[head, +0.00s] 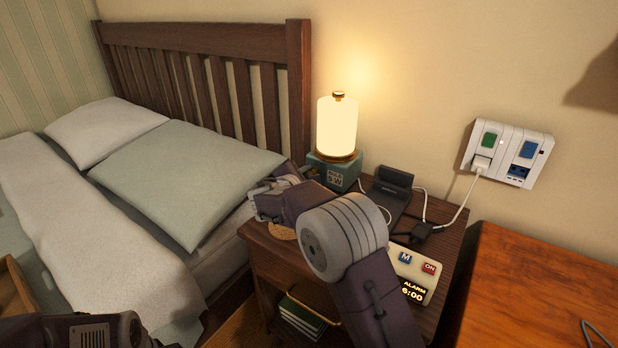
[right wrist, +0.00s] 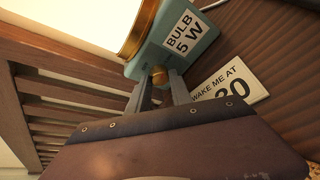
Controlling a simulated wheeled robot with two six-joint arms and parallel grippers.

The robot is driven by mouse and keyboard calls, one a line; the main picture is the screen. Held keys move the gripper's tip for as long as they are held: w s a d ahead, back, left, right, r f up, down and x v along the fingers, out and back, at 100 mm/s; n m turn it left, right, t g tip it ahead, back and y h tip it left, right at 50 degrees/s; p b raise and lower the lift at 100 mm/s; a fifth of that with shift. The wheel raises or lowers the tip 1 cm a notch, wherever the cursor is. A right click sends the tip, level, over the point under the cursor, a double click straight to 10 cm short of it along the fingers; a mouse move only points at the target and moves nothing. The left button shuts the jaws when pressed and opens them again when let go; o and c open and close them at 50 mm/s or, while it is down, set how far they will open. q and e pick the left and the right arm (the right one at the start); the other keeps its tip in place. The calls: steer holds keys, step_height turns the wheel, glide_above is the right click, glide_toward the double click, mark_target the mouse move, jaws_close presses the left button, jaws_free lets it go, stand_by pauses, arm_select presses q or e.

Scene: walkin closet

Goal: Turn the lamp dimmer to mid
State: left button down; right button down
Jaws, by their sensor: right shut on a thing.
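The lamp (head: 337,128) is lit, with a glowing cream shade and a teal base (head: 335,172) on the nightstand. In the right wrist view, a small brass dimmer knob (right wrist: 160,74) sticks out of the base (right wrist: 178,42), below the label "BULB 5 W". My right gripper (head: 312,173) is at the left side of the lamp base. Its two fingers (right wrist: 160,88) are shut on the knob, one on each side. No dial marks show, so the setting cannot be read. My left gripper is out of view; only part of my left arm shows at the bottom left.
The nightstand (head: 257,235) also holds a black phone dock (head: 392,190) with cables and an alarm clock (head: 405,262). A card (right wrist: 235,88) reading "WAKE ME AT" lies near the knob. The bed (head: 190,190) is left; a wooden surface (head: 540,285) is right.

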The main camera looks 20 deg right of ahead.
steer(key=shift+f, duration=0.15)
steer(key=c, duration=1.2)
jaws_free()
steer(key=shift+o, duration=0.2)
steer(key=p+v, duration=0.3)
steer(key=v, duration=0.5)
steer(key=shift+r, duration=0.25)
steer(key=shift+s+a, duration=0.3)
steer(key=shift+s, duration=0.15)
